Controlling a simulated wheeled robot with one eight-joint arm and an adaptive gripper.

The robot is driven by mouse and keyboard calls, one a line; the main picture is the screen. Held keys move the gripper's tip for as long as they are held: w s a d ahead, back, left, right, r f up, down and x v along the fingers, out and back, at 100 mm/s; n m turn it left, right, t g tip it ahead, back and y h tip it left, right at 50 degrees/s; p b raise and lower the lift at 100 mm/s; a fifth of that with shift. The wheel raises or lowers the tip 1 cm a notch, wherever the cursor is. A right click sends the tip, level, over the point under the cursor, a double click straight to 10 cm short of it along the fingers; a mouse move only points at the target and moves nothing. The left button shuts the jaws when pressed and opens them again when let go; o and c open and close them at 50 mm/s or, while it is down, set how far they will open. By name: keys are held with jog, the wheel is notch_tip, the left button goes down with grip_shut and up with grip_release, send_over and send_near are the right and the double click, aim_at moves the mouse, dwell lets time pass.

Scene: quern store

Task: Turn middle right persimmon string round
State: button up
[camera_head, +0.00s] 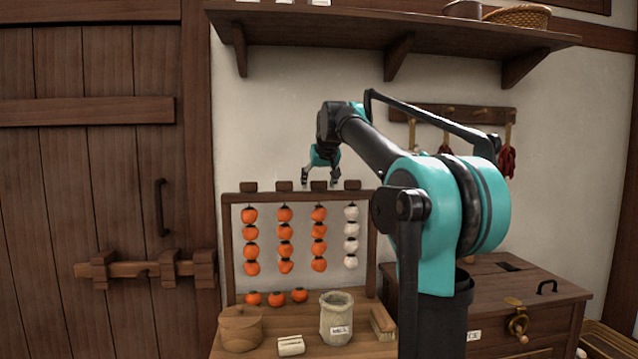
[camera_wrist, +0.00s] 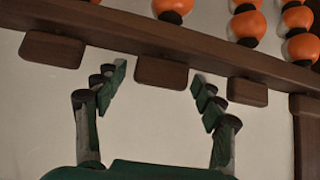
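A wooden rack (camera_head: 228,240) holds three strings of orange persimmons and one white string (camera_head: 351,235) at the right. The middle right persimmon string (camera_head: 319,240) hangs below its own wooden block (camera_head: 319,186) on the top bar. My gripper (camera_head: 320,177) is open and empty just above that block, pointing down. In the wrist view my gripper (camera_wrist: 158,78) has its fingertips apart, one to each side of a block (camera_wrist: 160,72); I cannot tell whether they touch it. Parts of orange persimmons (camera_wrist: 245,24) show along the top.
Neighbouring blocks (camera_head: 284,186) stand close on both sides. A shelf (camera_head: 400,30) is above. Below the rack are loose persimmons (camera_head: 276,299), a round box (camera_head: 240,328), a jar (camera_head: 336,318) and a brush (camera_head: 382,323). A chest (camera_head: 490,290) stands at the right.

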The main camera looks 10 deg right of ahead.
jog(key=c, duration=1)
jog(key=shift+m+h, duration=0.3)
jog(key=shift+m, duration=0.1)
jog(key=o, duration=1.2)
jog(key=shift+c, duration=0.2)
jog(key=v, duration=1.2)
